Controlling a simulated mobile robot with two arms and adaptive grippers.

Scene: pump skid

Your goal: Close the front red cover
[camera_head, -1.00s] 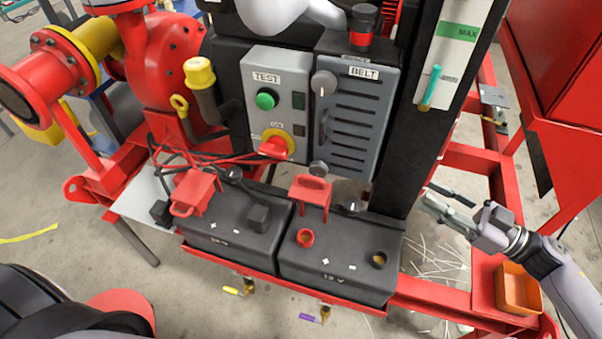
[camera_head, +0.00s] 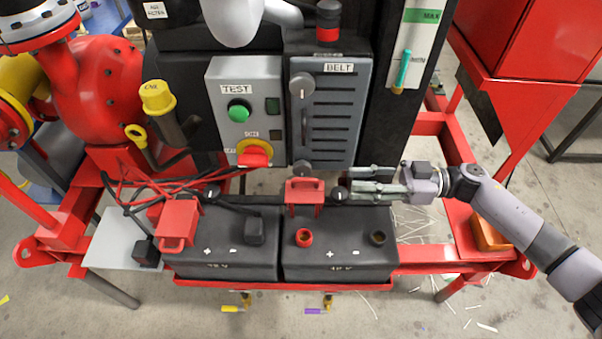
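One red cover (camera_head: 304,191) stands raised at the back of the right battery (camera_head: 340,264). The red terminal (camera_head: 304,237) in front of it is exposed. Another red cover (camera_head: 178,223) sits lower on the left battery (camera_head: 222,262), at its left end, with cables behind it. My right gripper (camera_head: 343,183) reaches in from the right, above the back right of the right battery and to the right of the raised cover. Its fingers are apart with nothing seen held between them. My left gripper is not in view.
A dark terminal (camera_head: 378,239) sits at the battery's right. Behind stand the TEST box (camera_head: 243,130) with a red and yellow switch and the BELT guard (camera_head: 327,120). An orange bin (camera_head: 490,234) is at the right. Red frame bars surround the batteries.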

